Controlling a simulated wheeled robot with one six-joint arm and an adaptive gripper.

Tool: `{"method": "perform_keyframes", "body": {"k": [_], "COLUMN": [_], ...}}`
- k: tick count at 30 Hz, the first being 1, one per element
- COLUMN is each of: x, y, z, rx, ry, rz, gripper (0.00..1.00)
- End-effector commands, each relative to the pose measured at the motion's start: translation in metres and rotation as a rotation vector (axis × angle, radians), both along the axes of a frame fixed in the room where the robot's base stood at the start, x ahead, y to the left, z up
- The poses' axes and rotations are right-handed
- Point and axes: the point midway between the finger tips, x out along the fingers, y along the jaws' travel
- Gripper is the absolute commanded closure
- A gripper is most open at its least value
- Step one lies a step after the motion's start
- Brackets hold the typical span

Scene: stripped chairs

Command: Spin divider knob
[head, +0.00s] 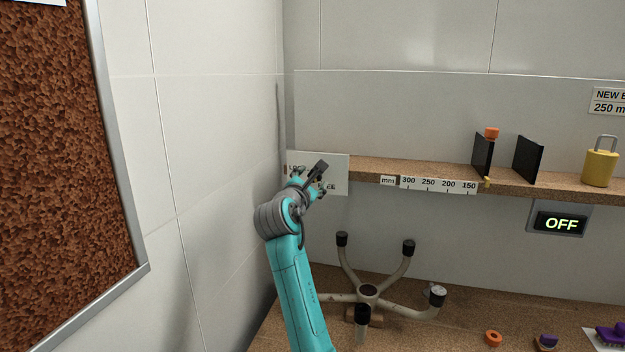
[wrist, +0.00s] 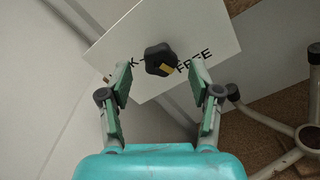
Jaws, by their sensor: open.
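The black lobed knob (wrist: 160,60) with a yellow mark sits on a white plate (wrist: 215,35) lettered "FREE" and a partly hidden word. My gripper (wrist: 160,76) is open, with one finger on each side of the knob in the picture; I cannot tell whether either touches it. In the head view my gripper (head: 308,180) is in front of the white plate (head: 338,163) at the shelf's left end and hides part of its lettering. A black divider (head: 482,153) with an orange top and a yellow pointer stands on the shelf above the mm scale (head: 440,185).
A second black panel (head: 527,160) and a yellow padlock-like weight (head: 600,166) stand farther right on the shelf (head: 385,171). A display (head: 561,223) reads OFF. An upturned chair base (head: 368,291) stands on the bench below my gripper. A wall closes the left side.

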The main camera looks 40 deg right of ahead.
Motion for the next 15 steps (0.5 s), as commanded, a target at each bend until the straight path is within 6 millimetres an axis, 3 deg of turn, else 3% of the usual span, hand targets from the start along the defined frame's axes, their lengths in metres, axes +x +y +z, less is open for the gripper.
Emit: {"method": "perform_keyframes", "body": {"k": [9, 15], "x": [-0.038, -0.056], "y": [0.050, 0.073], "z": [-0.001, -0.001], "rx": [0.000, 0.000], "ry": [0.000, 0.001], "rz": [0.004, 0.002], "gripper": [0.37, 0.37]}}
